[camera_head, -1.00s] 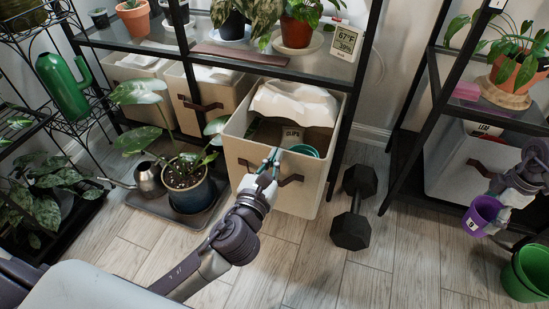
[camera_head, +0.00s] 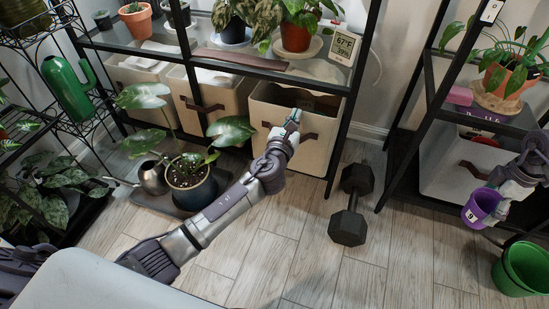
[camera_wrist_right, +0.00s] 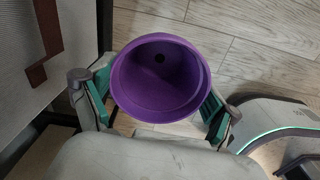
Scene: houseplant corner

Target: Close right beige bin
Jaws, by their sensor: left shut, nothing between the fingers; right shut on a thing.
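The right beige bin (camera_head: 318,152) stands on the lower level of the black shelf, mostly under the glass shelf, with its front face and a strip of its dark inside showing. Its brown handle strap (camera_head: 308,136) is partly hidden by my left gripper. My left gripper (camera_head: 293,117) is shut and empty at the upper front of this bin; whether it touches the bin is unclear. My right gripper (camera_head: 496,207) is shut on a purple pot (camera_head: 479,207) at the far right. In the right wrist view the fingers clasp the empty purple pot (camera_wrist_right: 160,80) from both sides.
Two more beige bins (camera_head: 210,117) stand to the left. A potted plant in a dark blue pot (camera_head: 192,190) is left of my arm. A black dumbbell (camera_head: 351,206) lies right of the bin. A green pot (camera_head: 524,270) stands at lower right.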

